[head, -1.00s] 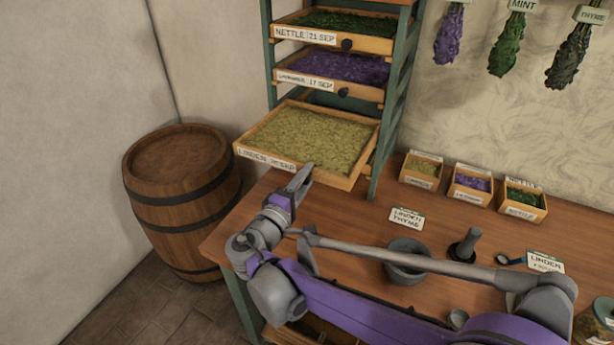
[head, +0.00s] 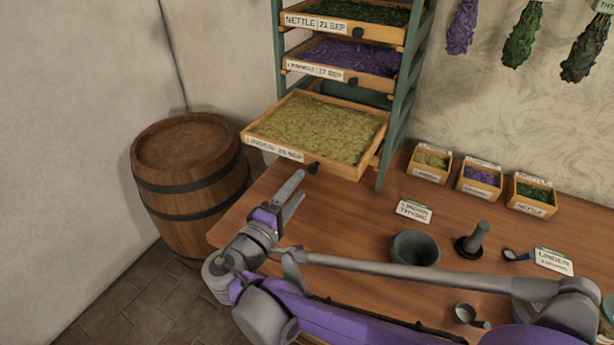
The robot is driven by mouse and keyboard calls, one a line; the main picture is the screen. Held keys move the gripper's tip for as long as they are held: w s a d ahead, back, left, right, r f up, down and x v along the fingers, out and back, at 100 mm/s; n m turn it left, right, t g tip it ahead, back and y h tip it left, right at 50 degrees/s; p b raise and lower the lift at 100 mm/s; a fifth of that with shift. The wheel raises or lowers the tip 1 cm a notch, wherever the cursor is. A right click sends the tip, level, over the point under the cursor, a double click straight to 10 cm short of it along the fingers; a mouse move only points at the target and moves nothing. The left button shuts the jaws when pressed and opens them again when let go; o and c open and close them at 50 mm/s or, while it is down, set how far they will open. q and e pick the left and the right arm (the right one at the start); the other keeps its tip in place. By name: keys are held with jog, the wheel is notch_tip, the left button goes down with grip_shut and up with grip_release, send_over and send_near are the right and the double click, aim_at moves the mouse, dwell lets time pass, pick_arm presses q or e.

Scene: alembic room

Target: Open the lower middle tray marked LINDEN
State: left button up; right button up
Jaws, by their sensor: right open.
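The LINDEN tray (head: 318,132) is a wooden tray of yellow-green dried herb in the green rack, below the lavender and nettle trays. It sticks out well past the trays above it. Its label (head: 275,149) and dark round knob (head: 313,168) are on its front face. My right gripper (head: 297,188) is open and empty, just below and in front of the knob, apart from it. My left gripper is not in view.
The NETTLE tray (head: 345,31) and purple tray (head: 342,75) sit higher in the rack. A barrel (head: 190,175) stands left of the wooden table (head: 345,215). Small herb boxes, a mortar (head: 415,248) and a pestle (head: 473,240) are on the right.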

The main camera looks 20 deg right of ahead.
jog(key=shift+v, duration=1.65)
jog(key=s+d+f+m+g+y+p, duration=0.2)
jog(key=s+d+f+g+y, duration=0.3)
jog(key=s+d+f, duration=0.3)
jog(key=s+a+f+m+g+y+p, duration=0.1)
jog(key=s+a+f+m+y, duration=0.3)
jog(key=s+f+m+y, duration=0.2)
jog(key=shift+s+f+y+p, duration=0.4)
jog(key=shift+s+f+y, duration=0.1)
jog(key=shift+s+y, duration=1.05)
jog(key=shift+s, duration=0.1)
